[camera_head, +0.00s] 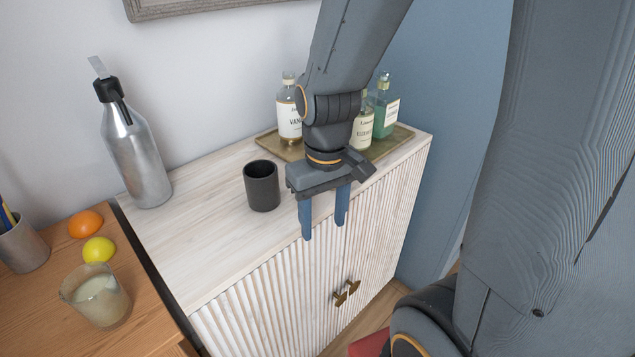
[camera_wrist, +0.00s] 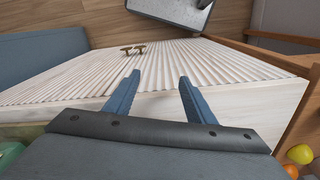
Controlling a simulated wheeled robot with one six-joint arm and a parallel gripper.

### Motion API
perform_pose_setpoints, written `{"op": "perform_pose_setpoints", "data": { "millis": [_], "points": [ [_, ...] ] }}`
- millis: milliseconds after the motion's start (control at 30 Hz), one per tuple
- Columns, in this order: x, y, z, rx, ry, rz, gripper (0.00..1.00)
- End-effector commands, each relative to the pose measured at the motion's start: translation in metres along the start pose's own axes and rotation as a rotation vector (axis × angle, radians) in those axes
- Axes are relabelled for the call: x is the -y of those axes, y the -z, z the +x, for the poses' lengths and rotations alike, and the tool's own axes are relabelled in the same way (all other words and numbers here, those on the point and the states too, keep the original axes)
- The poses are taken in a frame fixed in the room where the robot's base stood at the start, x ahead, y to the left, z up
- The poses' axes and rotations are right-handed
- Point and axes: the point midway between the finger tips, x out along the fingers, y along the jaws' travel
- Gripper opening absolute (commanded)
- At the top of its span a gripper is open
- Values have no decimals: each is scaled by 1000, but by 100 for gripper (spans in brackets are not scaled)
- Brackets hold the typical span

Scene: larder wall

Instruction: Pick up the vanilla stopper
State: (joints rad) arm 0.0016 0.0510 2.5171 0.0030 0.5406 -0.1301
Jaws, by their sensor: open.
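The vanilla bottle (camera_head: 289,115) stands upright on a brass-coloured tray (camera_head: 266,143) at the back of the white cabinet top. Its label is partly covered by my arm. Its pale stopper (camera_head: 288,78) shows at the top of its neck. My gripper (camera_head: 323,228) points down with its two blue fingers apart and empty, in front of the tray, by the cabinet's front edge. It is well below and in front of the stopper. In the wrist view my open fingers (camera_wrist: 158,82) show over the ribbed cabinet front, and the stopper is not in that view.
A black cup (camera_head: 261,186) stands left of my gripper. A second labelled bottle (camera_head: 362,130) and a green bottle (camera_head: 384,108) share the tray. A silver bottle (camera_head: 139,150) stands at the cabinet's left end. The cabinet top between it and the cup is clear.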

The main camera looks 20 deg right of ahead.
Motion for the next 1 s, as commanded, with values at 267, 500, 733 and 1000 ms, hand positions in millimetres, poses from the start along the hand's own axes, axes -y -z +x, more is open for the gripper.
{"op": "perform_pose_setpoints", "data": {
  "millis": [267, 500, 733, 1000],
  "points": [
    [-3, 57, -48, 16, 6, -533, 50],
    [-7, 96, -73, 26, 16, -917, 50],
    [-9, 107, -74, 31, 21, -1045, 50],
    [-10, 107, -50, 30, 21, -1047, 50]
  ]
}}
